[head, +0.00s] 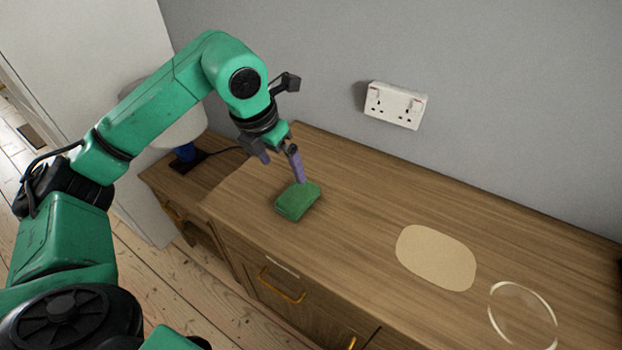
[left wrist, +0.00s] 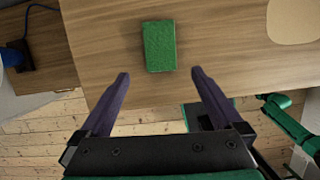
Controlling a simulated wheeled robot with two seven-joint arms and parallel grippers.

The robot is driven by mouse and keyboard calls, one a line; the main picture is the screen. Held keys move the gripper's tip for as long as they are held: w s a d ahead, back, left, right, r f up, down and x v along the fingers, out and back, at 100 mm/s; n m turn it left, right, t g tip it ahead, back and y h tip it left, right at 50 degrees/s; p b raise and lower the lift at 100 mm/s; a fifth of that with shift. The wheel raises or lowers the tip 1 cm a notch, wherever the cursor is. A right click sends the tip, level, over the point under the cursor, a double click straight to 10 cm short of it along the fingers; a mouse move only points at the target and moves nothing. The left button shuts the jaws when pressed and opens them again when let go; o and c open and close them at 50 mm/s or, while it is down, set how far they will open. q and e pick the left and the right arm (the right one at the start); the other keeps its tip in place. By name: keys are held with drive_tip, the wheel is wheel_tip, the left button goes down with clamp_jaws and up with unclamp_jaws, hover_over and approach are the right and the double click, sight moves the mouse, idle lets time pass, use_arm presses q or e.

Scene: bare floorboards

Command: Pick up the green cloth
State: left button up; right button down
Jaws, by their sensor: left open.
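The green cloth (head: 297,201) is a small folded block lying on the wooden dresser top, near its front left edge. In the left wrist view the cloth (left wrist: 159,46) lies beyond the fingertips, between their lines. My left gripper (head: 279,155) is open and empty above the cloth, with its fingers pointing down. In the head view one purple finger overlaps the cloth's upper edge; I cannot tell whether they touch. The left wrist view shows the two purple fingers (left wrist: 160,74) wide apart with nothing between them. My right gripper is not in view.
A beige rounded mat (head: 436,257) and a clear round glass dish (head: 523,315) are on the dresser top (head: 360,215) to the right. A wall socket (head: 395,105) is behind. A lower wooden unit with a lamp stands at the left. The top around the cloth is clear.

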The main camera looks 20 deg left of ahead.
use_arm(q)
drive_tip(key=f, duration=0.2)
drive_tip(key=p, duration=0.1)
hover_over(297, 195)
drive_tip(key=s, duration=0.3)
drive_tip(key=f, duration=0.5)
drive_tip(key=shift+w+a, duration=0.15)
drive_tip(key=shift+a, duration=0.05)
drive_tip(key=x, duration=0.2)
drive_tip(key=p+x, duration=0.1)
drive_tip(key=x, duration=0.3)
drive_tip(key=shift+w+f, duration=0.25)
drive_tip(key=shift+w, duration=0.1)
drive_tip(key=shift+f, duration=0.15)
drive_tip(key=c, duration=1.2)
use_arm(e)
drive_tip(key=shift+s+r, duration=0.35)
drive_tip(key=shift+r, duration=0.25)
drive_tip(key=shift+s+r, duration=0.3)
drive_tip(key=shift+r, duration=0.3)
use_arm(q)
drive_tip(key=shift+o, duration=0.2)
wheel_tip(297, 195, up, 20)
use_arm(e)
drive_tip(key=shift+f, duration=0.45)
